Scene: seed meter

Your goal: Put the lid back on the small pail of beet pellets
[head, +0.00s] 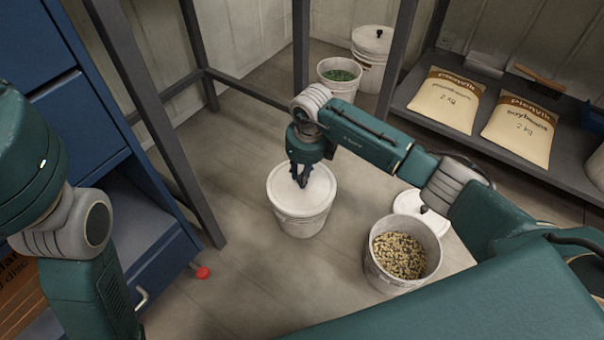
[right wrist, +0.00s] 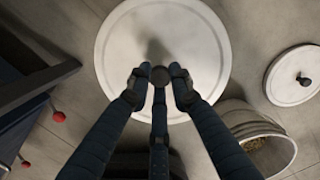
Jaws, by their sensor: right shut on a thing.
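A white pail (head: 302,222) stands upright on the floor in the middle of the head view. A round white lid (head: 318,186) covers its top and looks level; its contents are hidden, and I cannot tell whether the lid is fully seated. My right gripper (head: 302,183) points down over it, shut on the lid's dark knob (right wrist: 160,75). The lid fills the upper middle of the right wrist view (right wrist: 205,50). My left arm shows at the left edge, but its gripper is out of view.
An open pail of tan pellets (head: 403,257) stands to the right, with another white lid (head: 412,203) on the floor behind it. A pail with green contents (head: 339,78) and a lidded pail (head: 371,52) stand at the back. A blue cabinet (head: 75,90) stands left; a shelf with bags (head: 446,98) is right.

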